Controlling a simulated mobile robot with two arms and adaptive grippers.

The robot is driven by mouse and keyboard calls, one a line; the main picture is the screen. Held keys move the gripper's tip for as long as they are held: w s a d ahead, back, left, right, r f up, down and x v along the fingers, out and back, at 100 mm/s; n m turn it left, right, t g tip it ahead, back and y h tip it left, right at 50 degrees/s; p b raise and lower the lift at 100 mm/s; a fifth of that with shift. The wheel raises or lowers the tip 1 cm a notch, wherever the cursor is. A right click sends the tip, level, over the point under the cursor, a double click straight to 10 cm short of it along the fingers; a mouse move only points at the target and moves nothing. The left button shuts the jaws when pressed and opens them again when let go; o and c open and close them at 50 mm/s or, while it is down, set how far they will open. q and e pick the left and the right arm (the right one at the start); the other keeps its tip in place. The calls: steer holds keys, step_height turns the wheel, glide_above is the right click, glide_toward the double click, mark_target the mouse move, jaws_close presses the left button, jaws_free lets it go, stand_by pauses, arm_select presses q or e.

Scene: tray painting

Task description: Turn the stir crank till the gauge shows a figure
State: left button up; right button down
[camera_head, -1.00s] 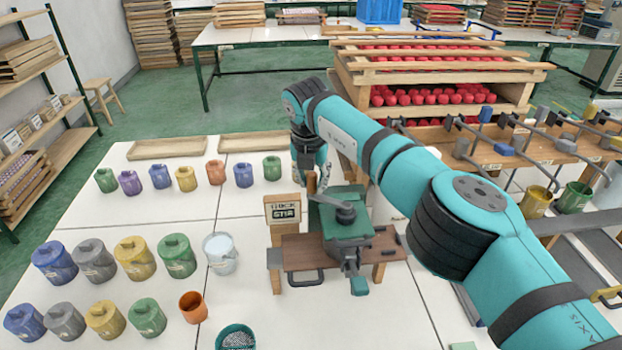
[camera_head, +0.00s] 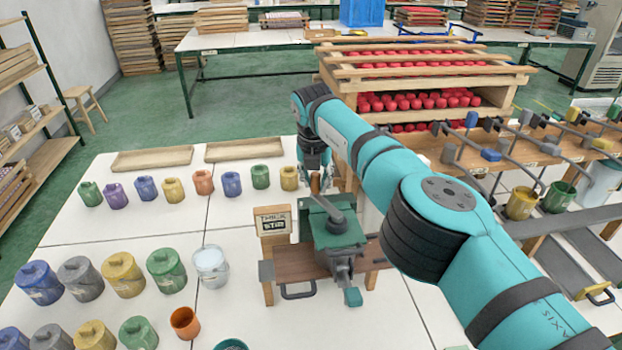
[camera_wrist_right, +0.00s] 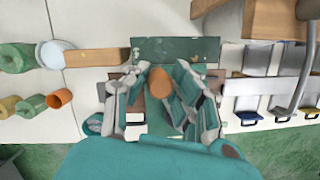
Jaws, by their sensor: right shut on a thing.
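The stir crank's green housing (camera_head: 325,212) sits on a brown wooden stand (camera_head: 300,262) on the white table. A grey crank arm (camera_head: 335,216) runs from its hub up and slightly left to a wooden knob (camera_head: 316,184). My right gripper (camera_head: 315,172) is shut on this knob. In the right wrist view the right gripper (camera_wrist_right: 160,92) has its fingers on both sides of the orange-brown knob (camera_wrist_right: 159,84). The gauge (camera_head: 274,222), a small sign in a wooden frame left of the housing, reads "THICK STIR"; I make out no figure. My left gripper is not in view.
Several lidded paint pots (camera_head: 123,273) and a white bucket (camera_head: 211,265) stand left of the stand. A row of small pots (camera_head: 203,182) stands behind. A rack of red items (camera_head: 420,100) is behind my right arm. White table is bare between the pot rows.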

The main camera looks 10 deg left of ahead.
steer(key=shift+w+d, duration=0.8)
steer(key=shift+d, duration=0.3)
steer(key=shift+w+d, duration=0.15)
steer(key=shift+d, duration=0.25)
steer(key=shift+w+d+r+b, duration=0.15)
steer(key=shift+d+b, duration=0.1)
steer(key=shift+d, duration=0.4)
steer(key=shift+w+d+b, duration=0.15)
steer(key=shift+d+b, duration=0.05)
steer(key=shift+d, duration=0.45)
steer(key=shift+d+b, duration=0.4)
steer(key=shift+d, duration=0.45)
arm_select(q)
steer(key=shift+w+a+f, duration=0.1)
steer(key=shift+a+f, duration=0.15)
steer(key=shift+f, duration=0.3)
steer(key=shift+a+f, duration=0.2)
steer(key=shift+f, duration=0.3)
arm_select(e)
steer(key=shift+s+d+r, duration=0.1)
steer(key=shift+d+r, duration=0.05)
steer(key=shift+d, duration=0.15)
